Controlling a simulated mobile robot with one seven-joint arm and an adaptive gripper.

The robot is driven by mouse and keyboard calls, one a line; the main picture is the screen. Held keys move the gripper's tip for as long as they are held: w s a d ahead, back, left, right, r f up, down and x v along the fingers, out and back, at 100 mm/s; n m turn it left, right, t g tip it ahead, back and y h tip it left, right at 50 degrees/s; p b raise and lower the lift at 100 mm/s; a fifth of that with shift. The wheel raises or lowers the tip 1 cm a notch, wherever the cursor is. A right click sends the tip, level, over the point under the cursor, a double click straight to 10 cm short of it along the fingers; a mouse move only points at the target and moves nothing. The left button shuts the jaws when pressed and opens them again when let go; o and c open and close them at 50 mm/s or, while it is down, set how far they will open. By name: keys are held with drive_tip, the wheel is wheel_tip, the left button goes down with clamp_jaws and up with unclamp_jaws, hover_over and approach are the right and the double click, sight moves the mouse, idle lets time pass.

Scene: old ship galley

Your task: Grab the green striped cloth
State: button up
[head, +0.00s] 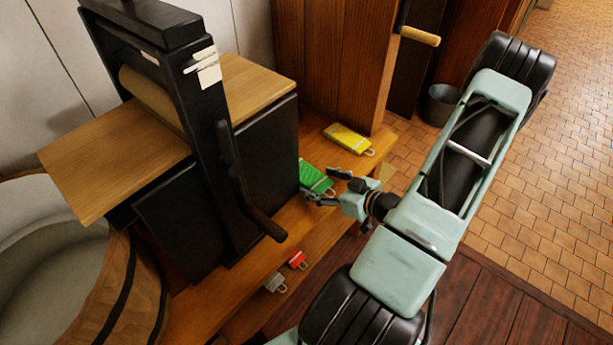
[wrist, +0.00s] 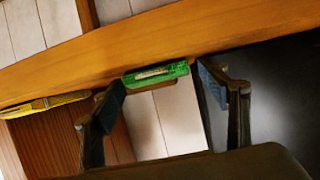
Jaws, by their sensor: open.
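The green striped cloth (head: 314,177) is a small folded bundle with light markings and a loop at its near end. It lies on the wooden bench beside the black press. My gripper (head: 324,186) is open at the near end of the cloth. In the wrist view the green cloth (wrist: 157,73) shows between the two spread fingers of my gripper (wrist: 162,88), a little beyond their tips. I see no finger closed on it. Part of its near end is hidden by my gripper in the head view.
A yellow cloth (head: 348,139) lies behind the green one on the bench (head: 270,228). A red cloth (head: 298,260) and a grey cloth (head: 275,282) lie lower, towards the front. The black press (head: 205,140) with its crank stands close on the left. A bucket (head: 439,104) stands on the tiled floor.

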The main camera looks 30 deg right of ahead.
drive_tip(key=c, duration=1.2)
drive_tip(key=shift+c, duration=0.4)
drive_tip(key=shift+r, duration=0.15)
